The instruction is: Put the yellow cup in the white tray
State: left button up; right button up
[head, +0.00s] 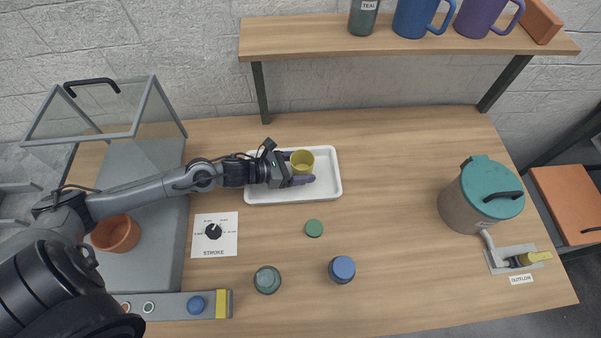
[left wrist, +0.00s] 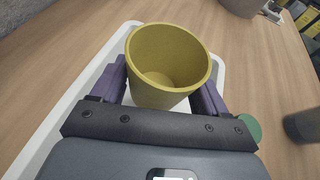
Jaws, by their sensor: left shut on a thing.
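The yellow cup (head: 302,161) is upright over the white tray (head: 326,190) in the head view. My left gripper (head: 300,168) comes in from the left and is shut on the cup, one purple finger on each side. In the left wrist view the yellow cup (left wrist: 167,65) stands open side up between the fingers of my left gripper (left wrist: 165,85), with the white tray (left wrist: 62,124) behind and below it. I cannot tell whether the cup's base touches the tray floor. My right gripper is not in view.
A green disc (head: 314,228), a dark green jar (head: 267,279) and a blue-topped jar (head: 342,269) are in front of the tray. A teal-lidded pot (head: 481,196) stands at right. A shelf (head: 400,40) holding mugs overhangs the back. The table between tray and pot is clear.

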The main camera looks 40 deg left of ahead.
pick_arm(q)
jog(key=shift+f, duration=1.85)
jog(key=shift+f, duration=0.1)
jog(key=o, duration=0.8)
jog(key=shift+v, duration=1.6)
jog(key=shift+s+a+r, duration=0.15)
jog(key=shift+s+r, duration=0.15)
jog(key=shift+s, duration=0.05)
